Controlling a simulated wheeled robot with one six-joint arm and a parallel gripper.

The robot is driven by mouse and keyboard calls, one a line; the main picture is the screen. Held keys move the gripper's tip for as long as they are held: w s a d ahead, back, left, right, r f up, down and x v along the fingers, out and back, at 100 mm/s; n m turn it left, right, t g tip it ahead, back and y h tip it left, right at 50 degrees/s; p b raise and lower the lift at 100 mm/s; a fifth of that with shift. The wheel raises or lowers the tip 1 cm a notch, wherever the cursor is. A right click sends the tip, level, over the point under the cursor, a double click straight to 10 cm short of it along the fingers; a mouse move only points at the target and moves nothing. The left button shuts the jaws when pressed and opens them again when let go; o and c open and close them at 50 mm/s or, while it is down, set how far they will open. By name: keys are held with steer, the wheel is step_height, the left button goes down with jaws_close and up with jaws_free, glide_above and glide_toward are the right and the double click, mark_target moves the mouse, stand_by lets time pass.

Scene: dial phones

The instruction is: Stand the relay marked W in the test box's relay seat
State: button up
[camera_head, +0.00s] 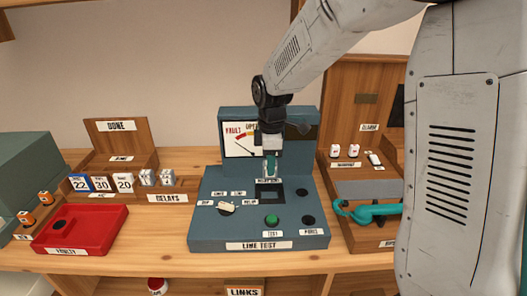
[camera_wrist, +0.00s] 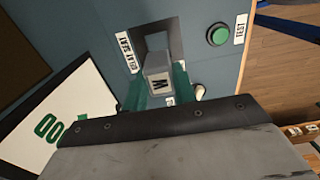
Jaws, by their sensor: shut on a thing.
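The relay marked W (camera_wrist: 158,86) is a grey block held between the teal fingers of my gripper (camera_wrist: 157,80) in the wrist view. In the head view my gripper (camera_head: 270,168) hangs over the blue test box (camera_head: 207,232), near the relay seat (camera_head: 264,195), a dark square opening. In the wrist view the seat (camera_wrist: 158,42) lies just beyond the relay's top end. The relay appears to be above the seat, and its lower end is hidden. The seat looks empty.
The test box has a meter panel (camera_head: 239,140) behind my gripper and a green TEST button (camera_head: 271,220) in front. A relay rack (camera_head: 167,197) with grey blocks and a red FAULTY tray (camera_head: 110,222) stand left. A teal handset (camera_head: 370,211) lies right.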

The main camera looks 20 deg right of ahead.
mark_target(270, 178)
steer(key=shift+w+f, duration=0.15)
steer(key=shift+w, duration=0.05)
steer(key=shift+f, duration=0.25)
step_height(270, 178, down, 4)
steer(key=shift+r, duration=0.25)
steer(key=shift+f, duration=0.8)
steer(key=shift+f, duration=0.75)
stand_by(0.5)
steer(key=o, duration=1.2)
steer(key=shift+r, duration=3.8)
